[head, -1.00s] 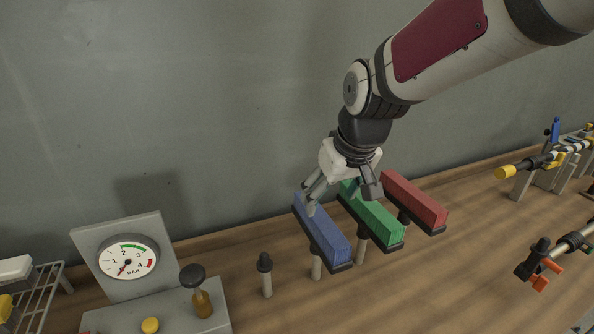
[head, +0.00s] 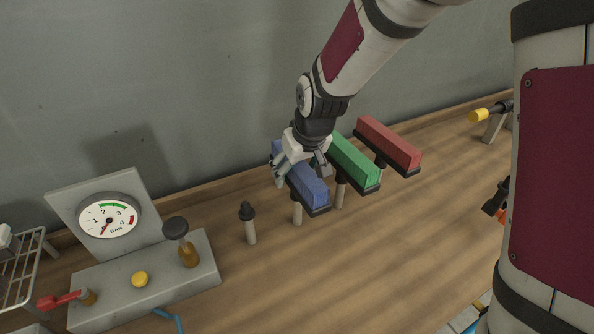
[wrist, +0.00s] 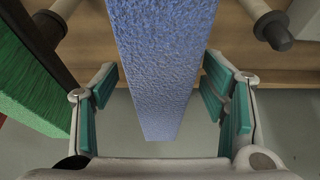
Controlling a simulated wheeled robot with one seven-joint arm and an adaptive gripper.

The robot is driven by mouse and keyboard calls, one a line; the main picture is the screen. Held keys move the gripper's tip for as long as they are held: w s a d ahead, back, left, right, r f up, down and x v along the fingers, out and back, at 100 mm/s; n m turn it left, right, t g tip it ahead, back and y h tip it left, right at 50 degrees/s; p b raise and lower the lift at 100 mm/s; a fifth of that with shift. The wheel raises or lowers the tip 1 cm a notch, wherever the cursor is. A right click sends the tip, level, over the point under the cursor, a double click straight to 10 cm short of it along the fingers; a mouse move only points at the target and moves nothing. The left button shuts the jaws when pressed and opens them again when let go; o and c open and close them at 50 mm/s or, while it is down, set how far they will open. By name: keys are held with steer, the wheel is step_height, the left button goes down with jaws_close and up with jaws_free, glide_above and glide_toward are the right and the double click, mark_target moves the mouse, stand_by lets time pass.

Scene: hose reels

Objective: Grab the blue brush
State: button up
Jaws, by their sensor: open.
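The blue brush (head: 307,184) lies bristles up on a dark backing, held above the bench on pale posts. It is the left one of a row of brushes, with the green brush (head: 355,161) beside it and the red brush (head: 388,143) on the far right. My gripper (head: 298,174) is open over the far part of the blue brush. In the wrist view the blue brush (wrist: 162,70) runs between the two teal-padded fingers of my gripper (wrist: 162,103), with gaps on both sides. The far end of the blue brush is partly hidden by my gripper in the head view.
A short post with a dark cap (head: 248,222) stands just left of the blue brush. A grey gauge panel (head: 185,278) is at the left, beside a wire rack (head: 22,270). The wall is close behind.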

steer(key=shift+x, duration=0.8)
steer(key=c, duration=1.5)
steer(key=shift+r, duration=0.1)
